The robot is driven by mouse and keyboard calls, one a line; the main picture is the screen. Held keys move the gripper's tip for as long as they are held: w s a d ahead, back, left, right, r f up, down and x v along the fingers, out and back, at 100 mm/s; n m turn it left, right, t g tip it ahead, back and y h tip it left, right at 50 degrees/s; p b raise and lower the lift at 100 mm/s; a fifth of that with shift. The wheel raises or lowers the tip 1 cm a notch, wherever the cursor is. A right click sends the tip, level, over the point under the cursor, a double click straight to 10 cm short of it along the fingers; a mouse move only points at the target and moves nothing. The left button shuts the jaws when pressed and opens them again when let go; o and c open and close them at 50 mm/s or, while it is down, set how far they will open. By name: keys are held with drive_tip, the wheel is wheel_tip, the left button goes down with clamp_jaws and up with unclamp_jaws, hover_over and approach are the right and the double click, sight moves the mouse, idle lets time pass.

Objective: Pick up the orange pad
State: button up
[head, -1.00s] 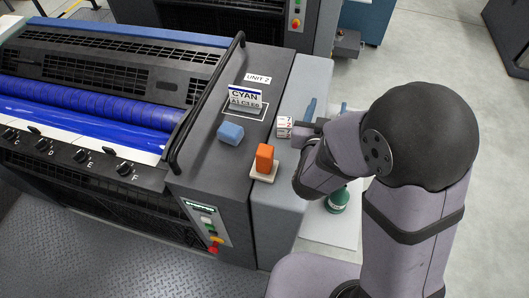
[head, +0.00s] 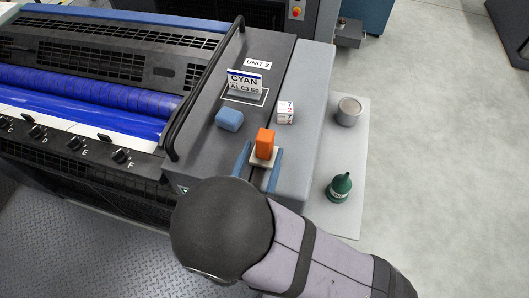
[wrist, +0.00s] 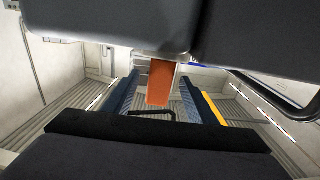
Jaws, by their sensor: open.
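The orange pad (head: 265,143) stands upright on a small pale base (head: 262,163) on top of the grey press unit. In the wrist view the orange pad (wrist: 160,82) shows near the middle, its upper end hidden by a dark part. My gripper (head: 260,158) is open, reaching in from the front. Its two blue fingers lie to the left and right of the pad and its base. In the wrist view the fingers of my gripper (wrist: 158,92) flank the pad with gaps on both sides. Contact with the base cannot be told.
A blue block (head: 229,119) lies left of the pad, and a white numbered cube (head: 285,112) stands behind it to the right. A CYAN sign (head: 243,84) stands further back. A black rail (head: 190,105) runs at left. A grey can (head: 349,111) and green bottle (head: 340,187) stand at right.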

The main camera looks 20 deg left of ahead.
sight(263, 152)
drive_tip(key=shift+s+f, duration=0.15)
drive_tip(key=shift+f, duration=0.1)
drive_tip(key=shift+w+p, duration=0.5)
drive_tip(key=shift+w, duration=0.6)
drive_tip(key=shift+w+d+r+p, duration=0.1)
drive_tip(key=shift+w+r+p, duration=0.1)
drive_tip(key=shift+w+p, duration=0.4)
drive_tip(key=shift+w+f+p, duration=0.2)
drive_tip(key=shift+w+p, duration=0.75)
drive_tip(key=shift+w, duration=1.05)
drive_tip(key=c, duration=1.2)
drive_tip(key=shift+r, duration=0.2)
